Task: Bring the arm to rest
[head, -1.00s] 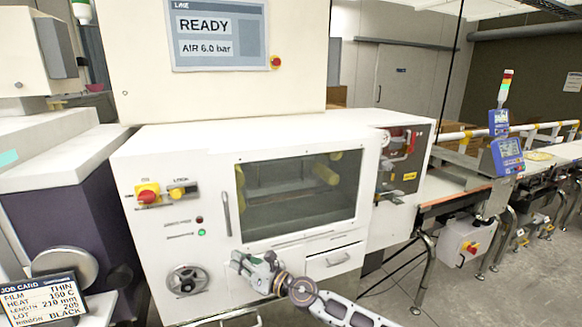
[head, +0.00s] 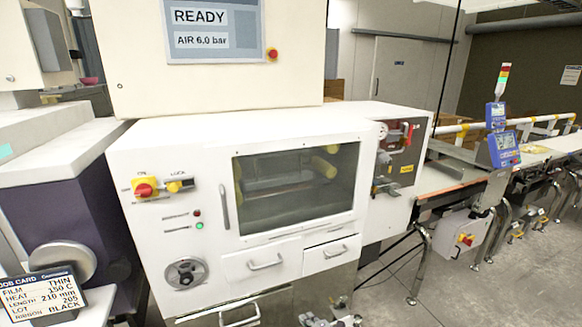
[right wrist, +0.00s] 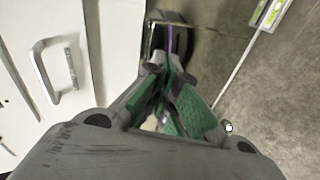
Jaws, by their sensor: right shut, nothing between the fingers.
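My right gripper (head: 330,318) shows at the bottom edge of the head view, low in front of the white machine (head: 180,235), mostly cut off by the frame. In the right wrist view its green-padded fingers (right wrist: 168,88) are closed together with nothing between them. The machine's white front with a drawer handle (right wrist: 54,72) is to the left of the fingers there, apart from them. My left gripper is not in view.
The machine front carries a red and yellow switch (head: 145,188), a handwheel (head: 186,272), a window (head: 295,188) and drawers (head: 265,262). A conveyor (head: 455,190) runs off to the right. Grey floor (head: 385,300) is clear at the lower right. A job card (head: 45,290) stands lower left.

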